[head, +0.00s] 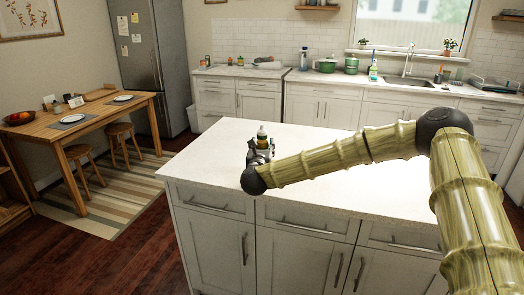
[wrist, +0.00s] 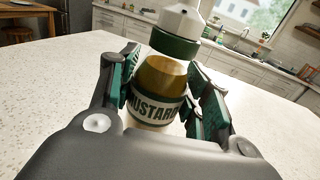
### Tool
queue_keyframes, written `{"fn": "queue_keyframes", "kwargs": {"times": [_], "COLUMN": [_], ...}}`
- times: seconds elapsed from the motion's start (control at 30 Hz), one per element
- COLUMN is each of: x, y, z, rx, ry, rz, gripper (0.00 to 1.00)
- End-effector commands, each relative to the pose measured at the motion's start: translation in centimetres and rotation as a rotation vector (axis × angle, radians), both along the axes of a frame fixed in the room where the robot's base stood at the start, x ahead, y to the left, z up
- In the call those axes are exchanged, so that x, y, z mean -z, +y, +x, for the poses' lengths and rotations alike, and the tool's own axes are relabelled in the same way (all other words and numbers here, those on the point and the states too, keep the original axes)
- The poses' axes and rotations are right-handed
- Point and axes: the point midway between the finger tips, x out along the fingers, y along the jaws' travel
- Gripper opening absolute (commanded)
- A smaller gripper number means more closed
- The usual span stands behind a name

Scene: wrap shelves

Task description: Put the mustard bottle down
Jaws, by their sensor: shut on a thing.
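The mustard bottle (wrist: 158,84) has a yellow-brown body, a label reading "MUSTARD", a green collar and a white cap. In the wrist view it stands roughly upright between the fingers of my gripper (wrist: 160,95), which is shut on it. In the head view the bottle (head: 262,137) shows small above my gripper (head: 260,152), over the left part of the white island countertop (head: 330,195). The lower part of the bottle is hidden by the gripper, so I cannot tell whether its base touches the countertop.
The island top is clear around the gripper. A wooden table (head: 88,118) with plates and stools stands at the left. The back counter (head: 345,77) holds a green pot (head: 327,65), a sink and several bottles. A fridge (head: 150,60) stands at the back left.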

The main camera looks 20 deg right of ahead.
Motion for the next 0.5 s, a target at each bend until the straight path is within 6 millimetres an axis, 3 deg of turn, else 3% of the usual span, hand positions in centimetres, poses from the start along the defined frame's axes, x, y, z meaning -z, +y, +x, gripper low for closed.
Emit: {"fn": "queue_keyframes", "kwargs": {"times": [0.17, 0.5], "x": [1.7, 2.1], "y": [0.0, 0.0], "z": [0.0, 0.0], "rx": [0.001, 0.001], "ry": [-0.001, -0.003], "rz": [0.0, 0.001], "gripper": [0.13, 0.13]}}
